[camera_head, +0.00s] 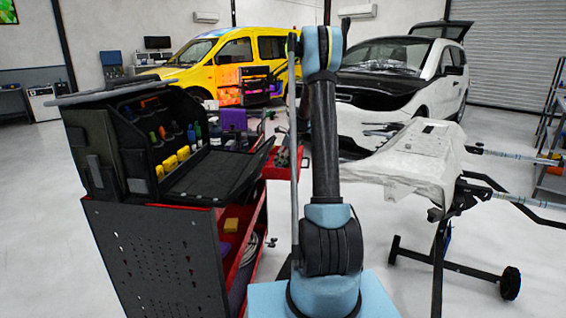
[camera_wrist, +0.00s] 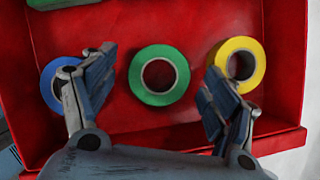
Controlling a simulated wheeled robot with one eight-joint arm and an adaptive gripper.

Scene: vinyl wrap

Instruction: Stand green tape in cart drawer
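In the wrist view a green tape roll (camera_wrist: 159,75) lies flat on the red floor of the cart drawer (camera_wrist: 150,118), its round hole facing the camera. My gripper (camera_wrist: 158,85) is open above the drawer, with one finger on each side of the green roll in the picture. Nothing is between the fingers that I can see touching them. In the head view the red drawer (camera_head: 277,172) is partly hidden behind my arm and the tool case. My gripper does not show clearly there.
A blue tape roll (camera_wrist: 50,88) lies left of the green one, partly behind a finger. A yellow roll (camera_wrist: 252,61) lies right, also partly covered. Another green item (camera_wrist: 55,3) is at the top edge. A black tool case (camera_head: 95,150) stands on the cart (camera_head: 155,255).

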